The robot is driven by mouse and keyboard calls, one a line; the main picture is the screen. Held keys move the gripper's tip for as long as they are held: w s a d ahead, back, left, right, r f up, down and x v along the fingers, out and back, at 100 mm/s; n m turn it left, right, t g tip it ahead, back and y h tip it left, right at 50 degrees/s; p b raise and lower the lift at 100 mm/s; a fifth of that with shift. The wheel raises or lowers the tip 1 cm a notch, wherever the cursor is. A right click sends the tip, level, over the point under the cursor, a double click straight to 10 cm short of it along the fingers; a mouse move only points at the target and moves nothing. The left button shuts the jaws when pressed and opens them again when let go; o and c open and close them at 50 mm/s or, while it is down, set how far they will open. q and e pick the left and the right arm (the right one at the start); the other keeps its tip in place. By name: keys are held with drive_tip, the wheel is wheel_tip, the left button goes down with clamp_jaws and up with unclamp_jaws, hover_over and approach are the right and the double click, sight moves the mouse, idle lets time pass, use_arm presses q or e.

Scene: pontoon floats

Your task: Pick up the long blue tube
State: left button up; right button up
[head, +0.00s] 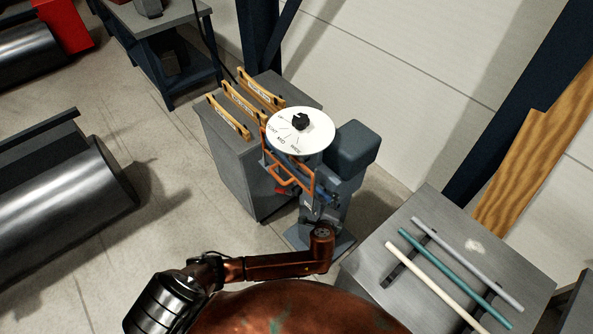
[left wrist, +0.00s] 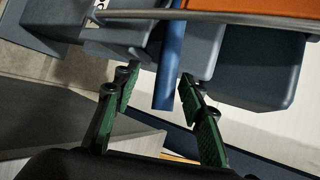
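In the left wrist view, a blue tube (left wrist: 170,65) extends down from the top, and its near end lies between my fingers. My left gripper (left wrist: 158,90) is open, with gaps visible on both sides of the tube; its green-padded fingers are not closed on it. The tube's far end is out of that view. In the head view, my left gripper (head: 313,205) is at the machine below the white dial; its fingers are small there. A small blue piece (head: 328,197) shows beside it, but I cannot tell whether it is the tube. My right gripper is not in view.
The machine has a white dial (head: 301,130) and an orange frame (head: 290,172) close to the left gripper. A grey cabinet (head: 235,160) with yellow-handled parts stands beside it. A metal table (head: 430,215) at right holds grey, teal and cream rods.

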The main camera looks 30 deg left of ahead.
use_arm(q)
drive_tip(key=shift+c, duration=0.2)
drive_tip(key=shift+s, duration=0.1)
clamp_jaws()
idle(0.5)
